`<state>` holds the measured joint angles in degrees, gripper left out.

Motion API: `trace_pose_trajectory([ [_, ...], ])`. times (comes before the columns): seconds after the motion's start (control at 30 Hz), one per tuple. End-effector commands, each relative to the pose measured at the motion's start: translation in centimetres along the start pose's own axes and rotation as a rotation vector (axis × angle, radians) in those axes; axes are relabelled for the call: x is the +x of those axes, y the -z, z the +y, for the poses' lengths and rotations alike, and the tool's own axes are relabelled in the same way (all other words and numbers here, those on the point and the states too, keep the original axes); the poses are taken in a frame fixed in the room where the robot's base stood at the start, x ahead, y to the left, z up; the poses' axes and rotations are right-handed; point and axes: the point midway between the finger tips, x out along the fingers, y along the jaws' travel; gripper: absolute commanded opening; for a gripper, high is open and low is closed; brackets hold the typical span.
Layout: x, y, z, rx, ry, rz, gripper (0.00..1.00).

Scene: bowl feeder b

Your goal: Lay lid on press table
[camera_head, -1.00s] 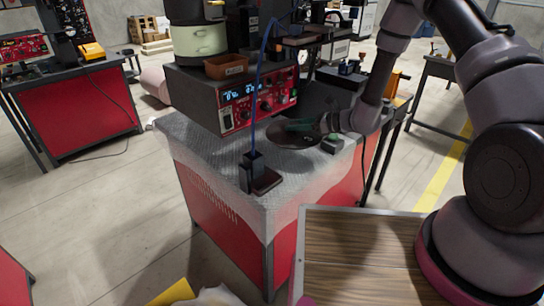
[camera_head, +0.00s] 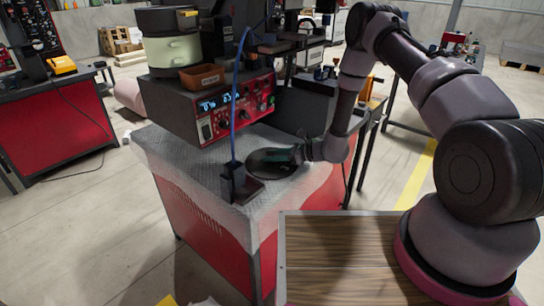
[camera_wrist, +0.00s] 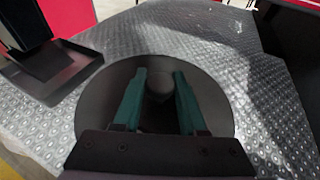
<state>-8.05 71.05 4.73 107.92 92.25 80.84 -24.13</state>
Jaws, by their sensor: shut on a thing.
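The lid is a dark round disc (camera_head: 262,168) with a round knob (camera_wrist: 158,85). My gripper (camera_wrist: 158,92) is shut on the knob, with one teal finger on each side. In the head view my gripper (camera_head: 297,154) reaches in from the right over the lid. The lid is over the textured grey top of the red-sided table (camera_head: 190,165), near its front right part. I cannot tell whether the lid touches the surface. The fingers and gripper body hide part of the lid in the wrist view.
A black stand with a square base (camera_head: 242,188) is close to the lid's left; it also shows in the wrist view (camera_wrist: 50,70). A control box with red panel (camera_head: 235,105) stands behind. Bare tabletop lies left of the stand. A wood-topped surface (camera_head: 335,255) is in front.

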Motion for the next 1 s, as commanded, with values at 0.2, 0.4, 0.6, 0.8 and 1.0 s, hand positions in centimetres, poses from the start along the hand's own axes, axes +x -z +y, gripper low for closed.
trace_pose_trajectory([
  [0.2, 0.1, 0.2, 0.0, 0.001, 0.0, 0.0, 0.64],
  [0.4, 0.1, 0.2, 0.0, 0.001, 0.0, 0.0, 0.71],
  [0.6, -0.1, -0.1, 0.0, 0.0, 0.001, 0.0, 0.71],
  [0.8, -3.2, 0.0, -0.1, 0.004, 0.004, 0.001, 0.71],
  [1.0, -7.6, 0.0, -0.1, 0.003, 0.004, 0.0, 0.71],
])
